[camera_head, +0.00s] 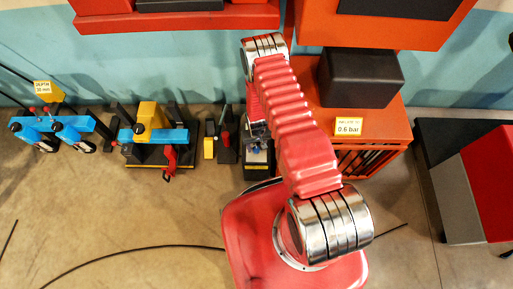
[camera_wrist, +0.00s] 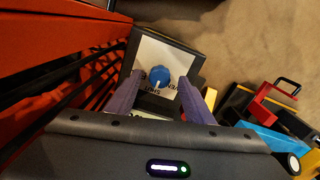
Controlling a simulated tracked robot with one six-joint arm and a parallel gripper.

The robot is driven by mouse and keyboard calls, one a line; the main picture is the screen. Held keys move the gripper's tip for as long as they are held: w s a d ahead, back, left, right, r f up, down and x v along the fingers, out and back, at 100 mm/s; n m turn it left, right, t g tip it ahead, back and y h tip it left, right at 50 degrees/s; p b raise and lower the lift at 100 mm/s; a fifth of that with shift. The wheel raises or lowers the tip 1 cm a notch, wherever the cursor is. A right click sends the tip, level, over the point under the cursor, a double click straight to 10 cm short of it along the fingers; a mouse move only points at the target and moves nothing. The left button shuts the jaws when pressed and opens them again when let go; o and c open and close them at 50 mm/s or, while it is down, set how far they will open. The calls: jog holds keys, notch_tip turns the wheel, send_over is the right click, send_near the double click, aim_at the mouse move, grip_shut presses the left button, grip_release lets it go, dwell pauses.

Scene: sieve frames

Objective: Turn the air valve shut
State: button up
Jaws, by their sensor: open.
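The air valve is a round blue knob (camera_wrist: 159,75) with a white pointer mark, on a white plate (camera_wrist: 149,52) on top of a dark box. Lettering shows on the plate, partly hidden by the knob and a finger; I cannot read it surely. The pointer mark is toward the near side of the knob in the wrist view. My gripper (camera_wrist: 160,80) is open, its two purple fingers on either side of the knob. I cannot tell whether they touch it. In the head view the dark valve box (camera_head: 257,165) stands on the floor, largely covered by my arm.
An orange cabinet (camera_head: 385,133) with a "0.6 bar" label (camera_head: 348,127) stands close right of the valve. Blue and yellow tools (camera_head: 150,127) stand along the wall to the left. A black cable (camera_head: 130,249) crosses the otherwise open floor.

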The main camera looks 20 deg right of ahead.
notch_tip(320, 180, up, 12)
dwell(0.7)
dwell(0.4)
jog(key=s+g, duration=0.2)
jog(key=s, duration=0.3)
notch_tip(320, 180, up, 32)
send_over(257, 151)
jog(key=s, duration=0.8)
jog(key=s+r+t, duration=0.3)
jog(key=s+r, duration=0.2)
jog(key=r, duration=0.8)
jog(key=s+a+r+n+t, duration=0.1)
jog(key=s+r+t, duration=0.3)
jog(key=r, duration=1)
jog(key=shift+s+a+t, duration=0.25)
jog(key=shift+s+t, duration=0.05)
jog(key=shift+s, duration=0.05)
